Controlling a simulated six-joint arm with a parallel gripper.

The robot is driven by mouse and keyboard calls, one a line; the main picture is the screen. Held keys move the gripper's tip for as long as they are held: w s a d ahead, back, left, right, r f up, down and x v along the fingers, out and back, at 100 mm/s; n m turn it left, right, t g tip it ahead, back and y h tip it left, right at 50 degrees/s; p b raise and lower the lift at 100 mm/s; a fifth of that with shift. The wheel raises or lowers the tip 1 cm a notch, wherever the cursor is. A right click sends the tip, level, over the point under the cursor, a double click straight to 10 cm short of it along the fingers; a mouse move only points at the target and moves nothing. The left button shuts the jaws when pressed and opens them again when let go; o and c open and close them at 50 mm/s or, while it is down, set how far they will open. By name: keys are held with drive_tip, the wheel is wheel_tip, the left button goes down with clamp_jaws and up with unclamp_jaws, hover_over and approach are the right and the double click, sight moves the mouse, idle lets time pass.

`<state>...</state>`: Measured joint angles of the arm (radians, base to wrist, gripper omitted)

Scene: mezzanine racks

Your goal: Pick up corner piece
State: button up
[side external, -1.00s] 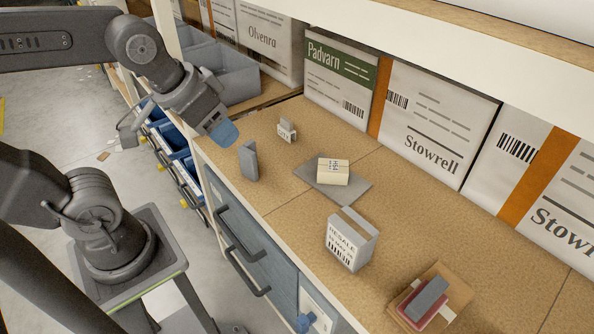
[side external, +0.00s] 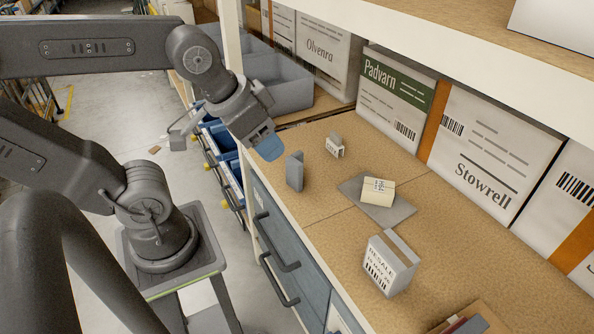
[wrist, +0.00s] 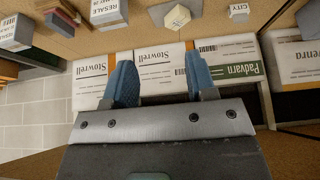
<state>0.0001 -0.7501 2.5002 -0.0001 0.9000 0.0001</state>
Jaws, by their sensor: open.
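A grey, upright angle-shaped piece (side external: 294,171), which looks like the corner piece, stands near the front edge of the tan shelf in the side view. I cannot make it out in the wrist view. My gripper (side external: 268,146) is above and to the left of it in the side view, apart from it. In the wrist view, the two blue fingers of my gripper (wrist: 160,82) are spread with nothing between them. From the side, the fingers overlap, so the gap is hidden.
A small labelled holder (side external: 335,145) stands behind the piece. A cream box (side external: 378,191) rests on a grey sheet (side external: 350,188). A resale box (side external: 392,263) stands farther right. Large cartons (side external: 470,155) line the back under an upper shelf (side external: 480,50). A rack post (side external: 233,60) stands left.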

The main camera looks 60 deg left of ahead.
drive_tip(key=shift+o, duration=0.3)
drive_tip(key=o, duration=0.7)
drive_tip(key=shift+c, duration=0.2)
drive_tip(key=n+g+y, duration=0.4)
drive_tip(key=n+g, duration=0.3)
drive_tip(key=n, duration=1.3)
hover_over(296, 155)
drive_tip(key=d, duration=0.3)
drive_tip(key=f, duration=1.8)
drive_tip(key=shift+w+a+f, duration=0.2)
drive_tip(key=shift+f, duration=0.15)
drive_tip(key=shift+a+f+n, duration=0.3)
drive_tip(key=shift+f+n, duration=0.1)
drive_tip(key=shift+f, duration=0.25)
drive_tip(key=shift+x, duration=3.3)
